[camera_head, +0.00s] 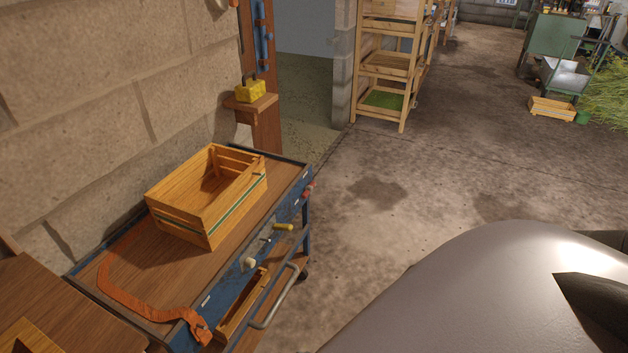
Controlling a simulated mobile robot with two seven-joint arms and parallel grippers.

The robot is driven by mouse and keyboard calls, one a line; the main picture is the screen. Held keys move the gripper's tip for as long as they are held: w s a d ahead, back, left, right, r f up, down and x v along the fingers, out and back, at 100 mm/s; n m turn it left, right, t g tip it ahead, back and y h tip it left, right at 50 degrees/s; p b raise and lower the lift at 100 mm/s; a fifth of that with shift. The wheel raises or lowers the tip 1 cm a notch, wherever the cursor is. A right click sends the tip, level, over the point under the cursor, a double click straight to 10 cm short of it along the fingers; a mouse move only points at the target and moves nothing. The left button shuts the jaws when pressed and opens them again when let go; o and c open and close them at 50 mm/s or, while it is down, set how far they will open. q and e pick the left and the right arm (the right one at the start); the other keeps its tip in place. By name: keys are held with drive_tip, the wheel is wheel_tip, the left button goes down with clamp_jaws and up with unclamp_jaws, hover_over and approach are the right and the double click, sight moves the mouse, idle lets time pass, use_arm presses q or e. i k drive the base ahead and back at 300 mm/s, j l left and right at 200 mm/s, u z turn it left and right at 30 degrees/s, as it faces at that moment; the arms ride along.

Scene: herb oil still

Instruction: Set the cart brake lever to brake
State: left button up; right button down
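The blue-framed cart (180,262) with a wooden top stands against the block wall at left. On its front side, a small lever with a yellow grip (283,227) sticks out towards the floor side; it looks like the brake lever. A pale knob (250,262) sits on the same blue side, left of and below it. I cannot read any marking for the lever's positions. Neither of my grippers shows; only a large grey part of my own body fills the lower right.
A slatted wooden crate (190,215) and an orange strap (128,292) lie on the cart top. A grey handle bar (277,300) runs along its front. A yellow padlock (250,91) rests on a wall ledge. Open concrete floor (400,165) lies right of the cart.

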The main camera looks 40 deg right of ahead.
sight(309, 190)
drive_tip(key=i+l, duration=0.15)
drive_tip(key=l, duration=0.2)
drive_tip(key=i+l, duration=0.1)
drive_tip(key=l, duration=0.3)
drive_tip(key=i+l, duration=0.15)
drive_tip(key=l, duration=0.2)
